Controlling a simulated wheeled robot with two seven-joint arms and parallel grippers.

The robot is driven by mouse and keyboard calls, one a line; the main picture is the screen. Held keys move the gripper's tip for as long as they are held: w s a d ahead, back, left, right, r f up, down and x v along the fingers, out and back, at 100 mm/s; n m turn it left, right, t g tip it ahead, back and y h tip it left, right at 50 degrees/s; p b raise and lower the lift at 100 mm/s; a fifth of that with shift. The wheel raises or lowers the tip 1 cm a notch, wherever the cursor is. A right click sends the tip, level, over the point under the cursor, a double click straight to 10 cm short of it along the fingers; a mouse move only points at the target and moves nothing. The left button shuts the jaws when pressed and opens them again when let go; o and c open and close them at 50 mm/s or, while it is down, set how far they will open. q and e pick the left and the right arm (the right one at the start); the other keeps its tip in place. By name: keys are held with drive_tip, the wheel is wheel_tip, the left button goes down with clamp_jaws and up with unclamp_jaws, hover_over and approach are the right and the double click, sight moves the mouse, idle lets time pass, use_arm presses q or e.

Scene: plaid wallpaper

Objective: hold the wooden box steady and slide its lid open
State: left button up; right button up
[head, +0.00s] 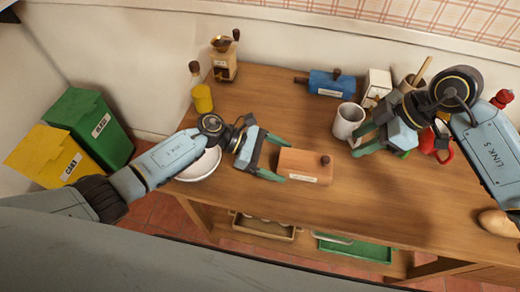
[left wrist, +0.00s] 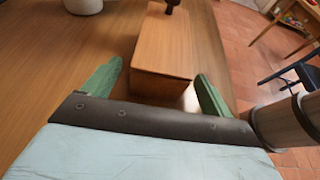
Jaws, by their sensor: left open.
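The wooden box (head: 303,168) lies on the table near its front edge, with a pale label on its front side and a dark knob (head: 325,160) at its right end. My left gripper (head: 281,158) is open at the box's left end, with one green finger on the far side and one on the near side. In the left wrist view the box (left wrist: 162,58) extends away between the open fingers (left wrist: 156,84). Contact cannot be told. My right gripper (head: 357,138) appears open and empty, above the table to the right of the box, close to a white mug.
The white mug (head: 348,121) stands behind the box. A white bowl (head: 200,164) sits under my left arm. A red mug (head: 436,145) is at right.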

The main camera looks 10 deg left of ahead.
use_arm(q)
drive_tip(key=shift+x, duration=1.35)
drive_tip(key=shift+c, duration=0.2)
drive_tip(key=c, duration=1.1)
